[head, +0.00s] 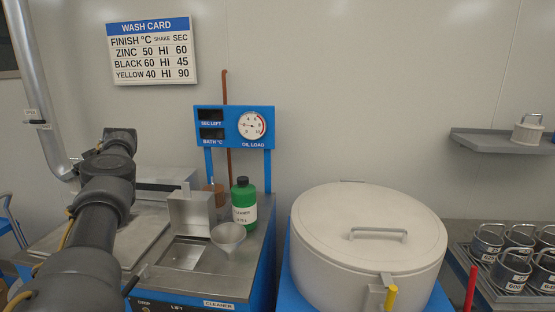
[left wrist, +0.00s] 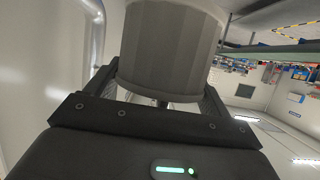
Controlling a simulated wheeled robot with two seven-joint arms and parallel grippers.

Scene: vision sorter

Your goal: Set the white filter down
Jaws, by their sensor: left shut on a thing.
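The filter's top is cut off by the picture edge. In the head view my left arm reaches forward over the wash bench, and its gripper and the held filter are hidden behind the arm. A similar white cylinder with a handle (head: 527,130) stands on the wall shelf (head: 480,143) at the right. My right gripper is out of view.
A steel bench (head: 255,250) holds a green cleaner bottle (head: 243,203), a funnel (head: 228,235) and an open-lidded well. A large lidded drum (head: 335,230) stands at the centre right. Several dark canisters (head: 512,270) sit at the far right. The wash card (head: 151,50) hangs above.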

